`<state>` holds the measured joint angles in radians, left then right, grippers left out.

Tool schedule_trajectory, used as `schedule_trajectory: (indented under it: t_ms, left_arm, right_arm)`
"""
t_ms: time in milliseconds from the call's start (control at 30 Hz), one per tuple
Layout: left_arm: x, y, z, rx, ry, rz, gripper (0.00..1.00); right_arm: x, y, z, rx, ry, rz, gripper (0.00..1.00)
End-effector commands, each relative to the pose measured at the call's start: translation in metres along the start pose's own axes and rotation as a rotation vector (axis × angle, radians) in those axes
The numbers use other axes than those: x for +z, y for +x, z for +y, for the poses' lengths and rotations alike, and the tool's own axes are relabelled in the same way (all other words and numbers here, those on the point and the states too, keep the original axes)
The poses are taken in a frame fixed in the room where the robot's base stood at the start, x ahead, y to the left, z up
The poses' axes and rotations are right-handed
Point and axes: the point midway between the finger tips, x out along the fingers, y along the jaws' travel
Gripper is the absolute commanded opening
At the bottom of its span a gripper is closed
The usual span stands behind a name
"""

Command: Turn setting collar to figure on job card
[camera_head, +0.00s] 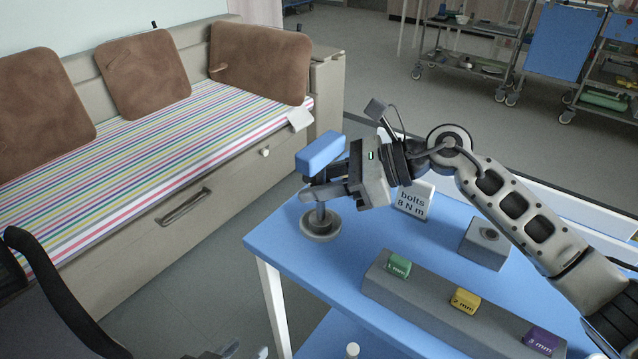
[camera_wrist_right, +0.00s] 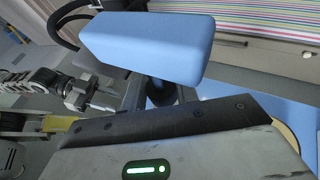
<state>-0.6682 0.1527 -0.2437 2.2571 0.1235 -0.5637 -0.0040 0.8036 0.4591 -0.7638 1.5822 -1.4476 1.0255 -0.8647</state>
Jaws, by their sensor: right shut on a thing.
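A tool with a blue block-shaped handle (camera_head: 320,153) stands upright in a round grey base (camera_head: 321,226) at the table's far left corner. My right gripper (camera_head: 316,188) is shut on the tool just below the handle. The collar and any scale on it are hidden by the fingers. In the right wrist view the blue handle (camera_wrist_right: 150,45) fills the upper middle. The job card (camera_head: 412,201) stands behind and reads "bolts 8 N m". My left gripper (camera_head: 222,352) is low at the bottom edge, cut off and away from the table; its jaws are unclear.
A grey rack (camera_head: 420,303) on the blue table (camera_head: 300,262) holds green 1 mm, yellow 2 mm (camera_head: 465,300) and purple 3 mm blocks. A grey block with a round recess (camera_head: 485,245) stands behind it. A cushioned bench (camera_head: 150,150) lies left; trolleys stand far back.

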Motion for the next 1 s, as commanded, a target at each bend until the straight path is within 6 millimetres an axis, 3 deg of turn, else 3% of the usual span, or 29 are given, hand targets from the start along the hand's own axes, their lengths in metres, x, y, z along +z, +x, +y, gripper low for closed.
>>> schedule_trajectory:
  t_ms: [67, 100, 167, 200, 567, 767, 1000]
  left_arm:
    - [0.0, 0.0, 0.0, 0.0, 0.0, 0.0, 0.36]
    - [0.0, 0.0, 0.0, 0.0, 0.0, 0.0, 0.36]
    - [0.0, 0.0, 0.0, 0.0, 0.0, 0.0, 0.36]
    - [0.0, 0.0, 0.0, 0.0, 0.0, 0.0, 0.36]
    - [0.0, 0.0, 0.0, 0.0, 0.0, 0.001, 0.36]
    - [0.001, 0.0, 0.0, 0.0, -0.001, 0.001, 0.36]
    - [0.004, 0.002, 0.0, 0.002, -0.002, -0.006, 0.36]
  right_arm:
    - [-0.001, 0.0, 0.0, 0.0, 0.002, 0.001, 0.07]
    - [-0.001, 0.0, 0.0, 0.0, 0.002, 0.001, 0.33]
    - [-0.001, 0.0, 0.0, 0.0, 0.002, 0.001, 0.49]
    - [-0.001, 0.0, 0.0, 0.0, 0.002, 0.001, 0.51]
    - [-0.001, -0.007, -0.001, -0.003, 0.001, 0.001, 0.51]
    - [-0.001, -0.042, -0.001, -0.006, 0.001, 0.003, 0.51]
    - [-0.002, -0.101, -0.001, -0.005, 0.002, 0.003, 0.51]
